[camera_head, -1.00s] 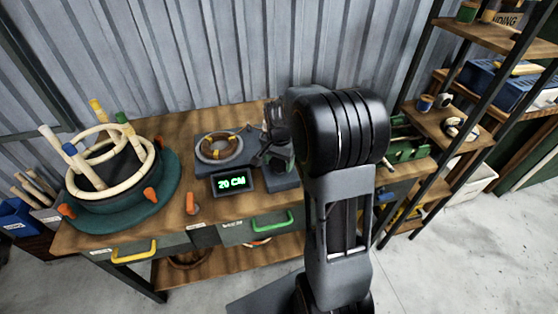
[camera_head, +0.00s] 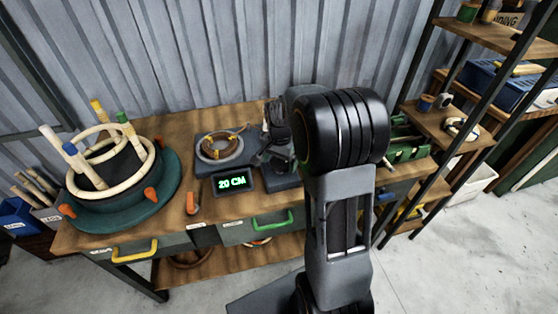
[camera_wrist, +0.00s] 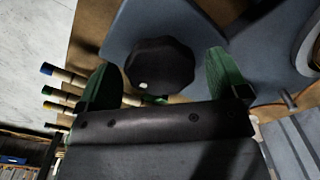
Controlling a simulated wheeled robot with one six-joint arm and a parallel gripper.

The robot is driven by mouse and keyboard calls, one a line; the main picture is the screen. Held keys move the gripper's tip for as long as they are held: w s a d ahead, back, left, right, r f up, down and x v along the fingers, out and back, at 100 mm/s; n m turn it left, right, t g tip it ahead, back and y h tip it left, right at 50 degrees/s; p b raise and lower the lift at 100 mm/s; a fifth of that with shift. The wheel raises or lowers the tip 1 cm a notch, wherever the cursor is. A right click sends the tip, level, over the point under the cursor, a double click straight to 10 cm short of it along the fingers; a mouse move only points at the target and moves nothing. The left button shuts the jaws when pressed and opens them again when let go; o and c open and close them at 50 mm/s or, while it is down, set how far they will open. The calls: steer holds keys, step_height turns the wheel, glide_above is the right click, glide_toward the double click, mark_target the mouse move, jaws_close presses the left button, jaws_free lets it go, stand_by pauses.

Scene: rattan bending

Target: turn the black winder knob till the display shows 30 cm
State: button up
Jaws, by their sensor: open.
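The black winder knob (camera_wrist: 160,66) shows in the wrist view with a scalloped rim and a small pale dot near its lower left. It stands on a blue-grey base (camera_wrist: 128,25). My gripper (camera_wrist: 165,82) is open, with one green-padded finger on each side of the knob and a gap showing on both sides. In the head view my gripper (camera_head: 276,140) is over the winder at the back of the bench, and my arm hides much of it; the knob is hard to make out there. The display (camera_head: 232,183) reads 20 CM in green. A rattan coil (camera_head: 219,147) lies on the winder.
A teal round jig (camera_head: 130,208) with pale hoops and upright pegs stands at the left of the wooden bench (camera_head: 195,125). A shelf rack (camera_head: 462,130) stands at the right.

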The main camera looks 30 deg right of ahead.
mark_target(280, 166)
step_height(280, 166, up, 14)
steer(key=p, duration=0.1)
stand_by(0.5)
steer(key=shift+f, duration=0.1)
stand_by(0.4)
steer(key=s+a+n+t+p, duration=0.1)
steer(key=s+a+n, duration=0.3)
steer(key=s, duration=0.4)
steer(key=s+a+n+t+p, duration=0.2)
steer(key=s+a+n, duration=0.3)
steer(key=s+n, duration=0.2)
steer(key=shift+s+a+f+t+p, duration=0.2)
steer(key=shift+s+t+p, duration=0.15)
steer(key=shift+s, duration=0.2)
